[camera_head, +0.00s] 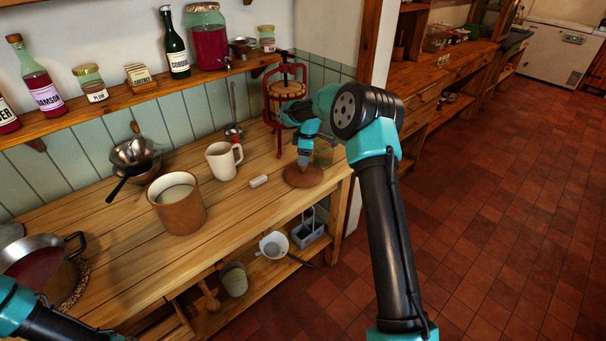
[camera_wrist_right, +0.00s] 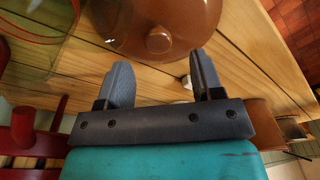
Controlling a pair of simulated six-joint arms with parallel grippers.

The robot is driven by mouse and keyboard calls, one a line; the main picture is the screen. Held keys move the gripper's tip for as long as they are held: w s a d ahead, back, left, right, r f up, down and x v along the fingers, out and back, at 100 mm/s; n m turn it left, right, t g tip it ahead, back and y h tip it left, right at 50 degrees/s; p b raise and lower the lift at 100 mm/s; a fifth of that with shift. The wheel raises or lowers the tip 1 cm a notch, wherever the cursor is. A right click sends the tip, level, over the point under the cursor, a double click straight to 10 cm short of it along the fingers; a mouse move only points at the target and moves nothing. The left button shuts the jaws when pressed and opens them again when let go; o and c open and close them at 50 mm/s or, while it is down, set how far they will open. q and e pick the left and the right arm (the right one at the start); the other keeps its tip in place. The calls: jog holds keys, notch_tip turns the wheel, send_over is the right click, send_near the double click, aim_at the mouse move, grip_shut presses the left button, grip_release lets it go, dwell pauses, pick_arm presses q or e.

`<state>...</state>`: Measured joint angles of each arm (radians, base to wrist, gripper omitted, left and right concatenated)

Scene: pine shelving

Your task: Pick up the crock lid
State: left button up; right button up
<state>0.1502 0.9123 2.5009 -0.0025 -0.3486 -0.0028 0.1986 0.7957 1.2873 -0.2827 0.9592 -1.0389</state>
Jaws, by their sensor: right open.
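The crock lid (camera_head: 302,178) is a round brown disc lying flat near the right end of the wooden worktop. In the right wrist view, the lid (camera_wrist_right: 190,15) shows its round knob just beyond the fingertips. My right gripper (camera_head: 304,161) is over the lid in the head view. Its two fingers stand apart in the right wrist view (camera_wrist_right: 161,64), with nothing between them. The brown crock (camera_head: 181,212) stands to the left on the worktop, with no lid on it. Part of my left arm shows at the lower left; its gripper is out of view.
A glass jar (camera_head: 324,154) stands close behind the lid, and a red press (camera_head: 281,109) stands behind my right gripper. A small white piece (camera_head: 259,181) and a white mug (camera_head: 221,162) lie left of the lid. The worktop's front edge is near.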

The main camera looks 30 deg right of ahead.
aim_at(303, 170)
jog(key=shift+w+f, duration=0.1)
jog(key=shift+f, duration=2.45)
jog(key=shift+c, duration=0.4)
grip_shut()
